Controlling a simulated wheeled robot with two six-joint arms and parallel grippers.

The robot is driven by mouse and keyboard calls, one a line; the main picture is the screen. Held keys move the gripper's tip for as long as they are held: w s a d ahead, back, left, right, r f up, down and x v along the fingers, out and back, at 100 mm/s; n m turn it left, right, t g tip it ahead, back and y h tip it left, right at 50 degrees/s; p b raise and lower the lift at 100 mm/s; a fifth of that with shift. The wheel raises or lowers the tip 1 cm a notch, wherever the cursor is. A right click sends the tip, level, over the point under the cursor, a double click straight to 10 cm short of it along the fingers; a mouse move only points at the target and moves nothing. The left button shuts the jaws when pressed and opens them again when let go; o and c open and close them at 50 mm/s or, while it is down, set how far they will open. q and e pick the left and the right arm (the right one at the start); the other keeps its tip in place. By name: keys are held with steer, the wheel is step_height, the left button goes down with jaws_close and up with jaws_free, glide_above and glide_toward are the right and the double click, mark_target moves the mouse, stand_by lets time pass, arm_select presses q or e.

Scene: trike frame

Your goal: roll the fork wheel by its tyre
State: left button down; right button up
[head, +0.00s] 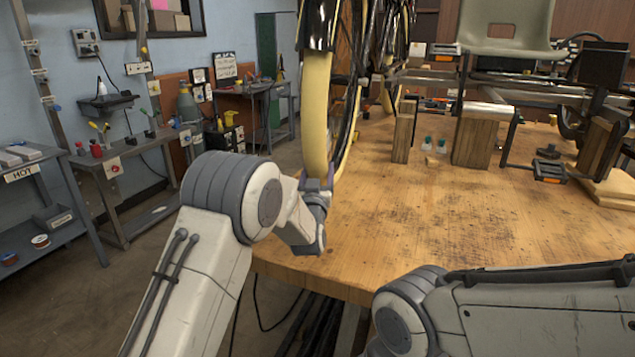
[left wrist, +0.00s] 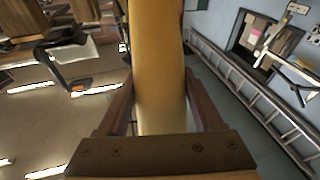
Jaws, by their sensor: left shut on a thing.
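The fork wheel has a cream-yellow tyre (head: 316,112) and hangs at the near left edge of the wooden bench, with a dark fender over its top. My left gripper (head: 317,184) is at the lower part of the tyre. In the left wrist view the tyre (left wrist: 160,80) runs between the two fingers of my left gripper (left wrist: 160,112), which is shut on it. The tyre's lowest part is hidden behind the gripper. My right arm crosses the lower right of the head view, but its gripper is out of the picture.
The wooden bench (head: 400,232) has free room in front. Wooden blocks (head: 474,140) and the trike frame (head: 540,93) with a grey seat (head: 507,28) stand farther back. A pedal (head: 550,172) is near the right. Side shelves (head: 78,165) stand at the left wall.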

arm_select(q)
steer(key=shift+w+f, duration=0.15)
steer(key=shift+w, duration=0.05)
steer(key=shift+c, duration=0.3)
jaws_free()
steer(key=r+v, duration=0.3)
steer(key=v, duration=1.1)
steer(key=shift+v, duration=0.8)
steer(key=shift+w+d+f, duration=0.1)
steer(key=shift+d+f, duration=0.05)
